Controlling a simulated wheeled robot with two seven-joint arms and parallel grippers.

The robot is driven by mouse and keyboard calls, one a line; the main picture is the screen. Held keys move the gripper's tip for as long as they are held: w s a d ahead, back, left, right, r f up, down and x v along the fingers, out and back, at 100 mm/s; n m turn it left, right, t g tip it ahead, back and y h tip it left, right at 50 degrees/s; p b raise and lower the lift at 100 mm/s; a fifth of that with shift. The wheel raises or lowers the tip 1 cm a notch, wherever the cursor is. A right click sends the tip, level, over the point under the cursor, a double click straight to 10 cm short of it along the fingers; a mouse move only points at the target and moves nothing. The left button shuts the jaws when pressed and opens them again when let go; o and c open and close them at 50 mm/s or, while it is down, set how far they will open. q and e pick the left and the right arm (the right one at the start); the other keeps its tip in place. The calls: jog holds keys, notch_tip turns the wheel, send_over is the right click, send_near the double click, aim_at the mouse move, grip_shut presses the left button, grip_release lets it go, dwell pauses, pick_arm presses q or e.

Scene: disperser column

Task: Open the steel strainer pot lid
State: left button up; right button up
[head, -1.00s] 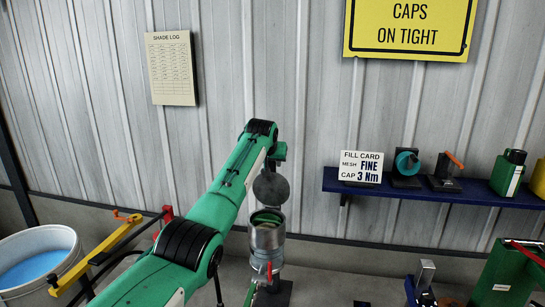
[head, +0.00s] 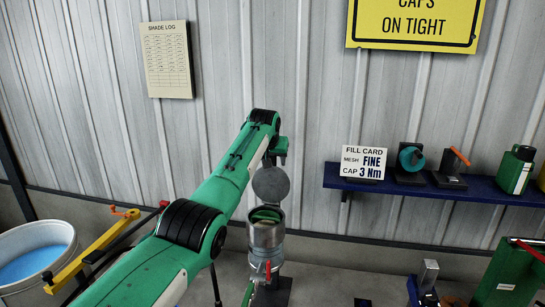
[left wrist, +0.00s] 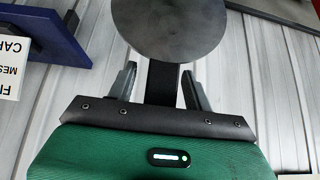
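The steel strainer pot (head: 266,236) stands upright near the wall, right of my left arm. Its round grey lid (head: 271,184) is raised, standing steeply above the rim, and the pot's mouth shows a green interior. My left gripper (head: 279,150) is just above and behind the lid; its fingers are too small to read there. In the left wrist view, the lid (left wrist: 169,25) is a dark disc ahead of the fingers. The left gripper (left wrist: 159,78) is open, its fingers apart on either side of a dark bar leading towards the lid. My right gripper is not in view.
A blue shelf (head: 430,190) at right holds a fill card (head: 363,163) and several fittings. A red-handled valve (head: 268,270) sits low on the pot's front. A white bucket (head: 35,255) and yellow bar (head: 90,250) lie left. A green container (head: 510,275) stands lower right.

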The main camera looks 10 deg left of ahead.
pick_arm(q)
jog(key=shift+w+r, duration=0.1)
jog(key=shift+r, duration=0.1)
jog(key=shift+r, duration=0.1)
jog(key=shift+b+v, duration=0.75)
jog(key=shift+v, duration=0.1)
jog(key=b+v, duration=0.6)
jog(key=v, duration=0.6)
jog(key=shift+f, duration=0.2)
